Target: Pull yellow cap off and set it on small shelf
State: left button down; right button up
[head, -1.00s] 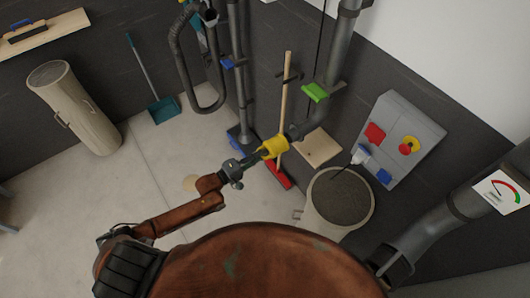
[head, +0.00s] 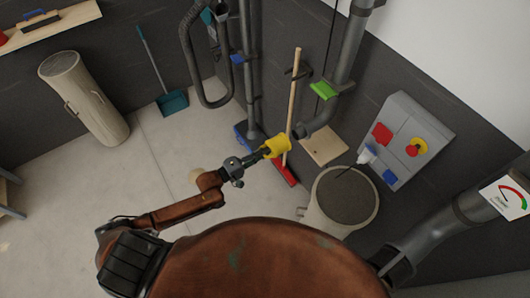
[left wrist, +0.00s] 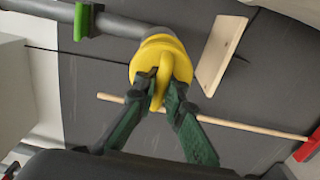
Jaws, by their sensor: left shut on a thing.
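My left gripper (head: 262,154) is shut on the yellow cap (head: 278,146). In the left wrist view, its two green fingers (left wrist: 165,95) pinch the tab on the front of the cap (left wrist: 160,55). The dark pipe's open end (head: 301,131) shows bare just right of the cap, with a small gap between them in the head view. The small wooden shelf (head: 325,145) is on the dark wall to the right of the pipe end, and its top looks empty. It also shows in the left wrist view (left wrist: 221,52). My right gripper is not in view.
A green valve handle (head: 323,90) sits on the pipe above. A broom with a wooden handle (head: 293,105) and red head stands behind the cap. A round bin (head: 309,208) stands below the shelf, beside a grey control panel (head: 421,125).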

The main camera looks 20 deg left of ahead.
pick_arm(q)
jog(key=shift+p+v, duration=0.5)
jog(key=shift+v, duration=2)
